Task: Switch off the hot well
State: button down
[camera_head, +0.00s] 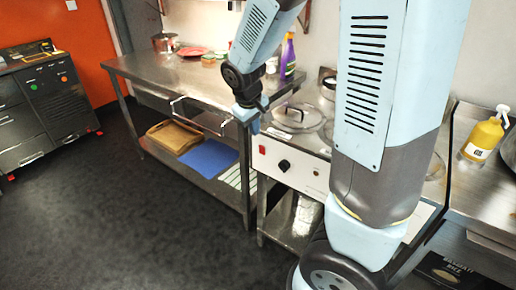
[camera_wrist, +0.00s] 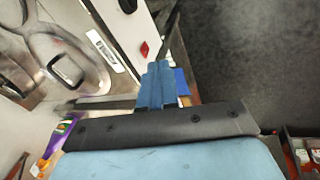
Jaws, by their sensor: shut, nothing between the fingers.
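The hot well (camera_head: 310,168) is a steel counter unit with a pale front panel. A red switch (camera_head: 262,149) and a black round knob (camera_head: 284,166) sit on that panel. In the wrist view the red switch (camera_wrist: 144,49) lies just beyond my fingertips, and the black knob (camera_wrist: 128,5) is cut by the top edge. My gripper (camera_head: 254,124) is shut and empty, pointing down near the panel's left top corner, above the switch. Its blue fingers (camera_wrist: 157,68) are together in the wrist view. I cannot tell the switch's position. My arm hides part of the unit's right side.
A steel table (camera_head: 200,82) adjoins on the left, with a purple bottle (camera_head: 288,56) on top and a blue board (camera_head: 208,158) on its lower shelf. A clear lid (camera_head: 298,116) lies on the well. A yellow bottle (camera_head: 482,138) stands right. Dark floor is free in front.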

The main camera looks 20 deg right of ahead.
aim_at(262, 150)
jog(key=w+a+f+n+h, duration=0.1)
jog(key=w+a+f+n, duration=0.1)
jog(key=w+f, duration=0.2)
notch_tip(262, 150, down, 2)
jog(key=shift+a+f+h, duration=0.25)
jog(key=shift+a+h, duration=0.15)
jog(key=shift+w+d+f, duration=0.8)
jog(key=shift+d+f, duration=0.3)
jog(key=shift+f, duration=0.35)
jog(key=shift+w+d+f, duration=0.75)
jog(key=shift+d+f, duration=0.35)
jog(key=shift+f, duration=0.3)
jog(key=shift+w+d+f, duration=0.8)
jog(key=shift+d+f, duration=0.3)
jog(key=shift+f, duration=0.35)
